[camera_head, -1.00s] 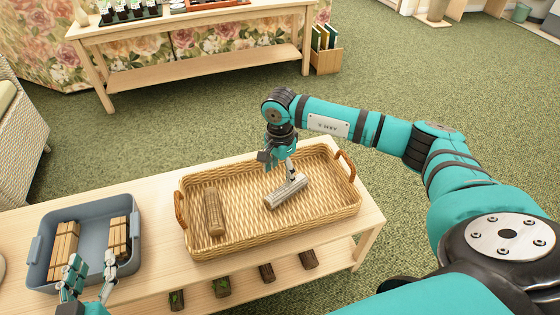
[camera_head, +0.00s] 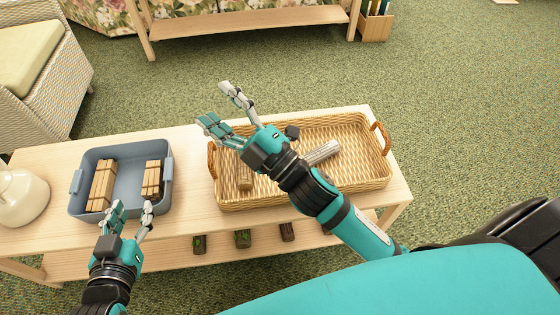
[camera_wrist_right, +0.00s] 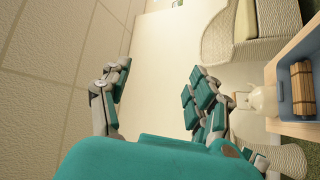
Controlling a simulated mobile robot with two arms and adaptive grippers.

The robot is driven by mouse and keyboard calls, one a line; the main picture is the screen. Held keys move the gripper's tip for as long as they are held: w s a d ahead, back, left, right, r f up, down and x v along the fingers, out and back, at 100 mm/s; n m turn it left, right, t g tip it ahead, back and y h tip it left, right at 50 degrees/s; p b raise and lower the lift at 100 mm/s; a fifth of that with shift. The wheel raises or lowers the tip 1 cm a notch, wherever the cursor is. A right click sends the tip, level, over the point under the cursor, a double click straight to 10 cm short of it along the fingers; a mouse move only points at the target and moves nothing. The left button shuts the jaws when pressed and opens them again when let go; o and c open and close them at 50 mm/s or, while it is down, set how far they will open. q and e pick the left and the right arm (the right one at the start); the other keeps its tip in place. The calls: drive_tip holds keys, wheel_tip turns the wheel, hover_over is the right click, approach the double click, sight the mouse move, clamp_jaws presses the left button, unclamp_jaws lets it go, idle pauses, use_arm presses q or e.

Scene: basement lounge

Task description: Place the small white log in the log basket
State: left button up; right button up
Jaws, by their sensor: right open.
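My right gripper (camera_head: 215,103) is open and empty, above the basket's far left edge. Its spread fingers also show in the right wrist view (camera_wrist_right: 160,72), with nothing between them. My left gripper (camera_head: 132,206) is open and empty at the near edge of the grey-blue bin (camera_head: 128,182).
The bin holds wooden block bundles (camera_head: 102,185) and stands left of the basket on the light wooden table (camera_head: 190,140). Several dark logs (camera_head: 243,239) lie on the lower shelf. A wicker chair (camera_head: 45,90) stands behind.

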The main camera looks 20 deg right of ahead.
drive_tip(key=s+d+f+m+g+h, duration=0.2)
drive_tip(key=s+d+f+m+h, duration=0.1)
drive_tip(key=f+m, duration=0.3)
drive_tip(key=s+d+f+m+g+h, duration=0.3)
drive_tip(key=d+f+m+h, duration=0.1)
drive_tip(key=f+m, duration=0.3)
drive_tip(key=d+m, duration=0.1)
drive_tip(key=m, duration=0.1)
drive_tip(key=shift+d+f+m+h, duration=0.2)
drive_tip(key=shift+d+m+h, duration=0.1)
drive_tip(key=shift+m, duration=0.1)
